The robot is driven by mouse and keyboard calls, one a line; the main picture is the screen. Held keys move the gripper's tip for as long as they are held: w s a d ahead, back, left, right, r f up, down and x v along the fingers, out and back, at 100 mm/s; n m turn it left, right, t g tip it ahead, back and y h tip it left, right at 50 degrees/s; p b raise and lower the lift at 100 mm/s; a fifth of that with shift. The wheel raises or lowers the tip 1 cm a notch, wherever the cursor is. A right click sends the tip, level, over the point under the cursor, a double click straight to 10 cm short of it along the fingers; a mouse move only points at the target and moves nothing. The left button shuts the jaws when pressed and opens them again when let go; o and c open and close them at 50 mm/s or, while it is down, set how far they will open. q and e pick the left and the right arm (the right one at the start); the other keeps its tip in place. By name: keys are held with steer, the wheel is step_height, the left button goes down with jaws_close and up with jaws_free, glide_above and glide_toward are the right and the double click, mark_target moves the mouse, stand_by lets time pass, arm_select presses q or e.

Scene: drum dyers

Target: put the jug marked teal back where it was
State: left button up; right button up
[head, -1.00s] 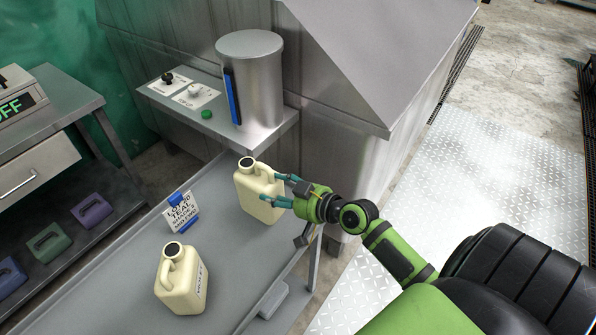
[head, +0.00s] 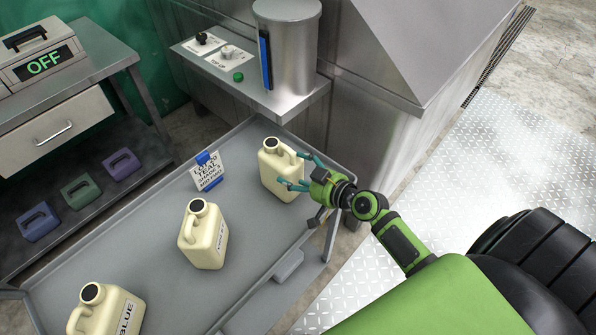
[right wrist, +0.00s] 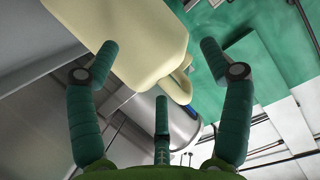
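A cream jug (head: 280,172) with a dark cap stands upright at the far right end of the grey tray table (head: 150,250). No label shows on its visible side. My right gripper (head: 297,172) is open just right of this jug, its teal fingers spread. In the right wrist view the jug (right wrist: 125,40) lies ahead of the spread fingers (right wrist: 160,70); I cannot tell whether they touch it. A second cream jug (head: 203,238) has a label too small to read. A third jug (head: 112,312), front left, reads BLUE. A card (head: 208,172) reading TEAL stands behind them. My left gripper is not in view.
A steel shelf (head: 290,105) with a metal canister (head: 288,50), knobs and a green button stands behind the far end. A side table (head: 105,65) with an OFF display is at left, with coloured blocks beneath. The tray is bare between jugs.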

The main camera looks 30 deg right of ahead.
steer(key=b+v, duration=0.2)
steer(key=v, duration=1)
steer(key=shift+b, duration=0.4)
steer(key=s+d+f+m+g+h, duration=0.1)
steer(key=s+f+g, duration=0.1)
steer(key=f, duration=0.6)
steer(key=s+d+f+g+h, duration=0.1)
steer(key=s+d+f+h, duration=0.15)
steer(key=f, duration=0.65)
steer(key=s+d+f+m+g+h, duration=0.1)
steer(key=s+f+g, duration=0.15)
steer(key=f, duration=0.55)
steer(key=s+a+f+n+g, duration=0.1)
steer(key=s+a+f+g, duration=0.2)
steer(key=s+f, duration=0.7)
steer(key=s+a+f+n+g, duration=0.2)
steer(key=s+a+f+g, duration=0.2)
steer(key=s+a+f, duration=0.4)
steer(key=s+f, duration=0.2)
steer(key=s, duration=0.4)
steer(key=shift+f, duration=0.3)
